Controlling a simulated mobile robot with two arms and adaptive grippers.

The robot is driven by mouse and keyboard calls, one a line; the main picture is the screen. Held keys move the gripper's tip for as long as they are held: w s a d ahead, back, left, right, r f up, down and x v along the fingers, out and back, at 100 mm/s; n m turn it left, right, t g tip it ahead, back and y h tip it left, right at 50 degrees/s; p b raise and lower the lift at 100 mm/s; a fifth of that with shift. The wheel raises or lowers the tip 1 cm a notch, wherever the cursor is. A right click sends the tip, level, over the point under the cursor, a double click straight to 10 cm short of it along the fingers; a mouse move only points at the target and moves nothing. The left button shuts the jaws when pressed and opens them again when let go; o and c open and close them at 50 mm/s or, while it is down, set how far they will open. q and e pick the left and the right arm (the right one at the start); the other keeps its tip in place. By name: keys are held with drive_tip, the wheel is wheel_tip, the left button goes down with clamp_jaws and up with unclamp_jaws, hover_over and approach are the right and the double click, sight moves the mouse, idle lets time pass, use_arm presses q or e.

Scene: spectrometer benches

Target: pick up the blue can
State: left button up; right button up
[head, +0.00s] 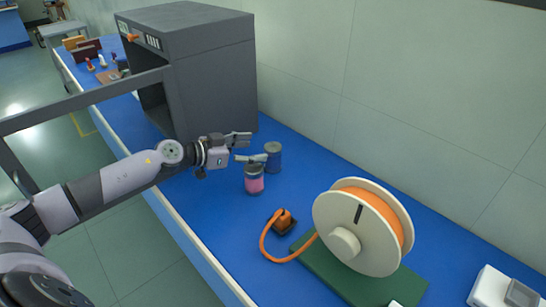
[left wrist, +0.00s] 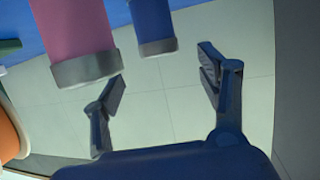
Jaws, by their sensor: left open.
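The blue can (head: 274,158) stands upright on the blue bench top, a little beyond the tips of my left gripper (head: 246,148). A pink can (head: 254,182) with grey ends stands just in front of it, close to the gripper's lower finger. My left gripper is open and empty, its fingers pointing toward the blue can. In the left wrist view the blue can (left wrist: 153,22) is ahead between the two fingers (left wrist: 162,82), partly cut off by the top edge. The pink can (left wrist: 80,35) is outside the left finger there. My right gripper does not show.
A large grey machine (head: 215,85) stands left of the cans. Right of them are an orange plug-like piece (head: 283,220) on a cable and a cream spool (head: 340,225) on a green base (head: 345,285). The wall (head: 400,90) runs behind the bench.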

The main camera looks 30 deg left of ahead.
sight(269, 148)
use_arm(q)
drive_tip(key=b+x, duration=0.2)
drive_tip(key=x, duration=0.2)
drive_tip(key=shift+w+d+f, duration=0.1)
drive_tip(key=shift+f, duration=0.1)
drive_tip(key=shift+w+d+f+b, duration=0.1)
drive_tip(key=shift+w+d+b, duration=0.2)
drive_tip(key=shift+w, duration=0.1)
drive_tip(key=shift+c, duration=0.2)
drive_tip(key=c, duration=1.3)
drive_tip(key=shift+a+r, duration=0.1)
drive_tip(key=shift+r, duration=0.6)
wheel_tip(269, 148, up, 19)
drive_tip(key=p, duration=0.4)
